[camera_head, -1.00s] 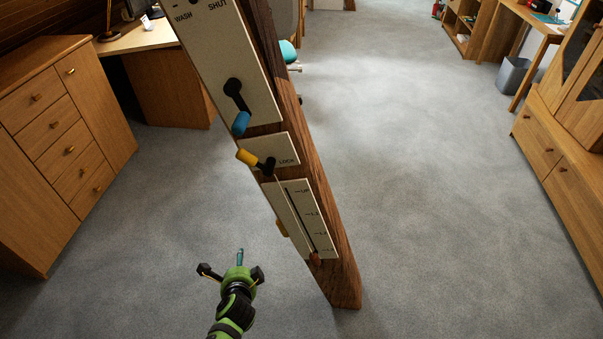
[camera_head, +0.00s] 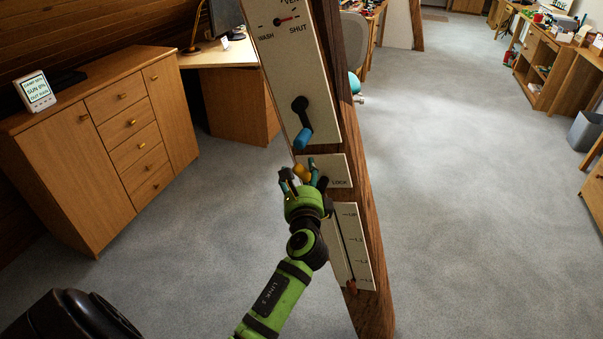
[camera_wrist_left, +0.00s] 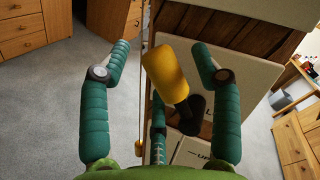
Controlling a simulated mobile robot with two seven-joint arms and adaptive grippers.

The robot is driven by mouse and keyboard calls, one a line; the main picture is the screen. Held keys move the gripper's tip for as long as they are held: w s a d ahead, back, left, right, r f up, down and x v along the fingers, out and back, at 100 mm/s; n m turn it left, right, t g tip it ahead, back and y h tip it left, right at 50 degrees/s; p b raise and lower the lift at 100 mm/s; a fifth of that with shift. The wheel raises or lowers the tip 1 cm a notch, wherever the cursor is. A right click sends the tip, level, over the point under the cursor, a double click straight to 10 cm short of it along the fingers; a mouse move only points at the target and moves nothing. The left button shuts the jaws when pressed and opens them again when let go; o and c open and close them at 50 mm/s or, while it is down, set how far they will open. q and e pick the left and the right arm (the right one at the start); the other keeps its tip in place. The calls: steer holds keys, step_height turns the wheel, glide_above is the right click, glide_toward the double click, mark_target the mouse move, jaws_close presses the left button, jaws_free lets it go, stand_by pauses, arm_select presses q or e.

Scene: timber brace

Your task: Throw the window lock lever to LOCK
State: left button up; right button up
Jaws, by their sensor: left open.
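The window lock lever, a yellow handle (camera_head: 301,173) on a dark pivot, sits on a small white plate (camera_head: 334,166) marked LOCK on the timber brace. The handle points left, away from the LOCK lettering. My left gripper (camera_head: 302,174) is open at this plate, partly hiding the lever. In the left wrist view the yellow handle (camera_wrist_left: 167,72) stands tilted between the spread green fingers of the left gripper (camera_wrist_left: 163,60), with gaps on both sides. Its black pivot (camera_wrist_left: 192,115) covers part of the lettering. My right gripper is not in view.
A blue-handled crank (camera_head: 303,137) hangs just above the lock plate. A slider scale plate (camera_head: 354,240) lies just below it on the brace (camera_head: 361,195). A wooden cabinet (camera_head: 100,150) stands to the left. The carpet right of the brace is clear.

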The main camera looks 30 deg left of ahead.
arm_select(q)
steer(key=shift+w+a, duration=0.1)
steer(key=shift+w, duration=0.05)
jaws_close()
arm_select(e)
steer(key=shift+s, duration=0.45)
